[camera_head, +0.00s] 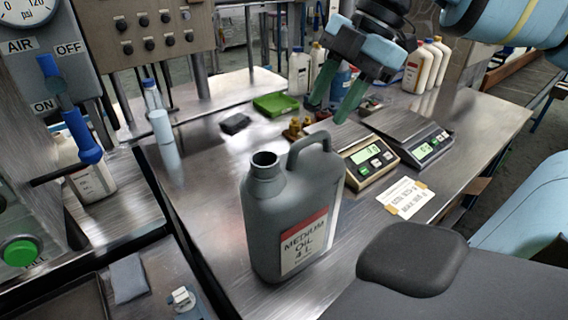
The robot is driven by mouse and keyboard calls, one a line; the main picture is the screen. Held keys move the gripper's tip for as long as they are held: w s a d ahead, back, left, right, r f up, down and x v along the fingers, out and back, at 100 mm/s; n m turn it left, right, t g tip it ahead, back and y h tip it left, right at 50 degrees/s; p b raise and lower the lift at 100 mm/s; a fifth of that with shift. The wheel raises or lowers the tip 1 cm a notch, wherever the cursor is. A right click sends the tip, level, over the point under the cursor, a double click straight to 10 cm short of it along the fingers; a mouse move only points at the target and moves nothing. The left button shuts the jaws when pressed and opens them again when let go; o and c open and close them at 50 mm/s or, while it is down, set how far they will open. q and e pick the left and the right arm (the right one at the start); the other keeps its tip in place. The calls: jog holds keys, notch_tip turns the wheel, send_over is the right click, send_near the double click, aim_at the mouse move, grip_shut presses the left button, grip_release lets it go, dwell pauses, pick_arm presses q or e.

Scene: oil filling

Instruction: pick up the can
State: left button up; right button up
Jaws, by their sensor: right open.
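A dark grey can (285,215) with a handle at its top right and a label reading "MEDIUM OIL 4 L" stands upright on the metal table (205,205). Its round mouth at the top left is uncapped. My right gripper (333,108) comes in from the upper right. Its two green fingers are apart and empty, above and behind the can's handle, not touching the can. My left gripper is not in view.
Two digital scales (367,160) (420,138) stand right of the can, with a paper note (405,197) in front. A green tray (275,104) and brass fittings (294,129) lie behind. White bottles (413,70) stand at the back. A control panel (45,60) is at left.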

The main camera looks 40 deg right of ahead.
aim_at(313, 135)
jog(key=x, duration=0.2)
jog(key=shift+f, duration=0.3)
jog(key=shift+w+a+f, duration=0.1)
jog(key=shift+f, duration=0.05)
jog(key=shift+a+f+b, duration=0.1)
jog(key=shift+f+b, duration=0.2)
jog(key=shift+f, duration=0.05)
jog(key=x, duration=0.4)
jog(key=shift+w+f+b, duration=0.15)
jog(key=shift+b, duration=0.25)
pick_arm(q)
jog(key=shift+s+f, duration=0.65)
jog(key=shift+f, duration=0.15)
pick_arm(e)
grip_shut()
